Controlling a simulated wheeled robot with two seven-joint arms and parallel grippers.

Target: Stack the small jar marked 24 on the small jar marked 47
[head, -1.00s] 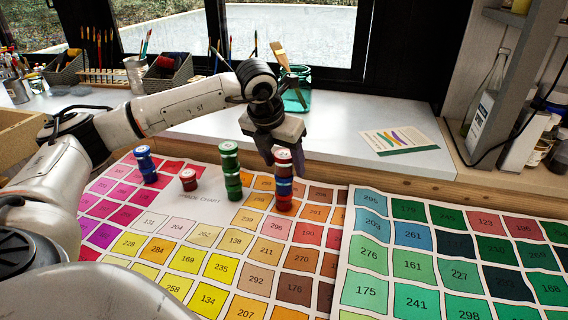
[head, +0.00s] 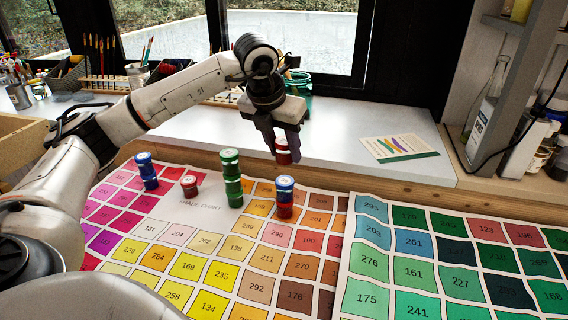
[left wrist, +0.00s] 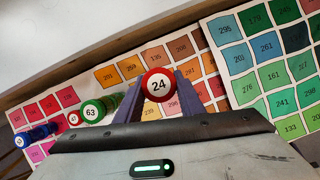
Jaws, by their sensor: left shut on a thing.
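The small red jar marked 24 (head: 283,152) is held between the fingers of my left gripper (head: 280,140), above a blue-and-red stack. Its white lid with 24 faces up in the left wrist view (left wrist: 158,86), between the two fingertips (left wrist: 164,82). A small red jar with a white lid (head: 189,187) stands alone on the chart, left of the green stack. In the left wrist view its small lid number looks like 47 (left wrist: 74,119), and it is apart from my gripper. My right gripper is not in view.
A green jar stack (head: 232,178), topped by lid 63, stands between the lone red jar and the blue-and-red stack (head: 285,190). A blue stack (head: 147,170) stands left of the lone jar. The colour chart (head: 215,270) in front is clear.

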